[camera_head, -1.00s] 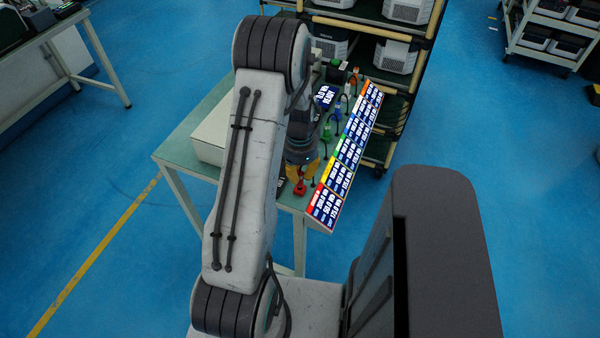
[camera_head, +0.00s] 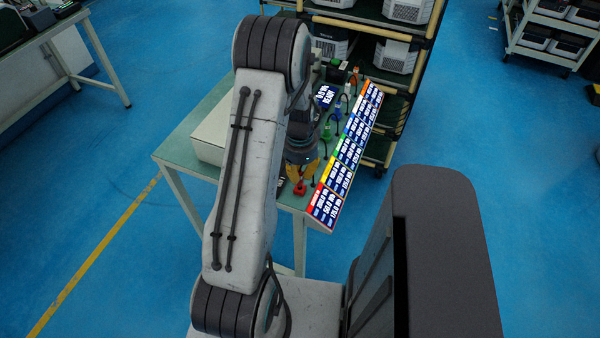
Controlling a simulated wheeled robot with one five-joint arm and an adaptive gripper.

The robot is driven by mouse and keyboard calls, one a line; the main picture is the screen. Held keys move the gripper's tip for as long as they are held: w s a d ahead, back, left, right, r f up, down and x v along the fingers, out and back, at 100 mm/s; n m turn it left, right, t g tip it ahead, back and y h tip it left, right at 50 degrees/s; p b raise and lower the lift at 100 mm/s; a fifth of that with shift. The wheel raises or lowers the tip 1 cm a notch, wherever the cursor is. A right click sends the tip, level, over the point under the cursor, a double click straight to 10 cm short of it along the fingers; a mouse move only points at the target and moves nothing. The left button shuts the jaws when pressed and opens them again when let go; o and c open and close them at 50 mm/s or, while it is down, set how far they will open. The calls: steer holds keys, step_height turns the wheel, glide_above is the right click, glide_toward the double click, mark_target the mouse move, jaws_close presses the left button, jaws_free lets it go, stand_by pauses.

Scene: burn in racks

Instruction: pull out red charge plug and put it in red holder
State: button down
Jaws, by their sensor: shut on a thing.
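The red charge plug (camera_head: 299,188) is small in the head view, at the near end of the table. My gripper (camera_head: 300,177), with yellow fingers, is over it from above and shut on it. Whether the plug is seated in something or free cannot be told, as my arm and gripper hide much around it. I cannot make out the red holder for sure. A red-headed label panel (camera_head: 320,203) stands just right of the plug on the table's slanted display strip.
Green, blue and other coloured plugs (camera_head: 327,133) with cables stand further back along the table (camera_head: 175,150). A white box (camera_head: 207,140) lies left of my arm. A shelf rack (camera_head: 400,100) stands behind. Blue floor is open to the right.

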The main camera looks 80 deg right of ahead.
mark_target(300, 172)
steer(key=shift+f+b, duration=0.7)
steer(key=shift+f, duration=0.1)
steer(key=c, duration=1.2)
jaws_free()
steer(key=shift+c, duration=0.2)
step_height(300, 172, up, 12)
